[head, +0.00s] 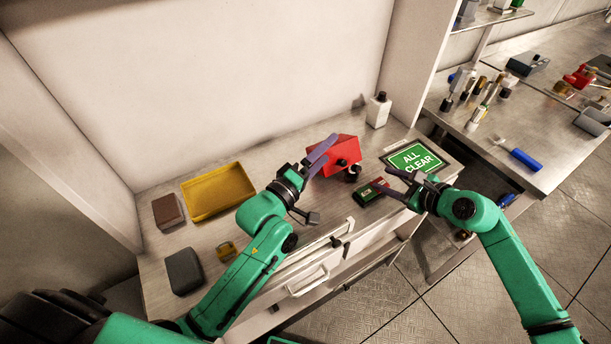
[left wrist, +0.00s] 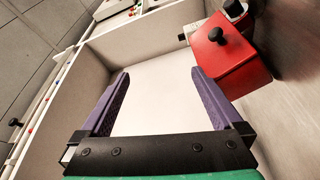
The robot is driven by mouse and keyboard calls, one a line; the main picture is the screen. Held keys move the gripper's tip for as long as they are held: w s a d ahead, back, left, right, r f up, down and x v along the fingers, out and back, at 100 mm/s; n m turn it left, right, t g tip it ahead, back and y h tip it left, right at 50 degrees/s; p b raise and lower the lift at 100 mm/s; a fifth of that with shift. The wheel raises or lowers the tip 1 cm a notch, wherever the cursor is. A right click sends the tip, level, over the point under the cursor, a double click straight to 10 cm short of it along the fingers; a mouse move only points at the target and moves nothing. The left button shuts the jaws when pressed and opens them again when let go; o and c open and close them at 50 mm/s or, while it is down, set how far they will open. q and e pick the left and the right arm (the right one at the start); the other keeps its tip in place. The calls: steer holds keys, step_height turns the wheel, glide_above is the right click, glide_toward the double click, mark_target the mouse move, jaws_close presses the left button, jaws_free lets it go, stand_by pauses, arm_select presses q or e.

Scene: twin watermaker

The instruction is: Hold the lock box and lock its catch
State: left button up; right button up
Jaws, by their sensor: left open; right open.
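The lock box is a red box (head: 347,148) with a black knob, on the counter against the back. In the left wrist view the red box (left wrist: 232,62) lies at the upper right, beside the right-hand finger and not between the fingers. A black and metal part at its end may be the catch. My left gripper (head: 323,154) is open at the box's left side, its purple fingers partly covering it; whether they touch is unclear. It also shows open and empty in the left wrist view (left wrist: 160,80). My right gripper (head: 386,181) is open, right of the box.
A green ALL CLEAR panel (head: 414,157) lies to the right. A white bottle (head: 378,112) stands behind. A yellow tray (head: 220,190), brown block (head: 168,211) and dark case (head: 184,271) are left.

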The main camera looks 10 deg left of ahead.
mark_target(320, 173)
arm_select(q)
steer(key=a+f+n, duration=0.1)
steer(key=f+n, duration=0.1)
steer(key=n, duration=0.1)
steer(key=a+f+n+g+y, duration=0.1)
steer(key=a+f+n, duration=0.1)
steer(key=f+n, duration=0.1)
steer(key=s+a+f+n+g, duration=0.1)
steer(key=f+n, duration=0.1)
steer(key=shift+a+f+n+y, duration=0.3)
steer(key=shift+a+f+n, duration=0.05)
steer(key=shift+a+n, duration=0.05)
steer(key=shift+g, duration=0.3)
steer(key=x, duration=0.7)
steer(key=shift+w+d+f, duration=0.1)
steer(key=shift+w+d, duration=0.05)
steer(key=shift+d, duration=0.05)
steer(key=shift+c, duration=0.9)
jaws_close()
steer(key=c, duration=1.3)
jaws_free()
steer(key=o, duration=1.5)
steer(key=c, duration=1.5)
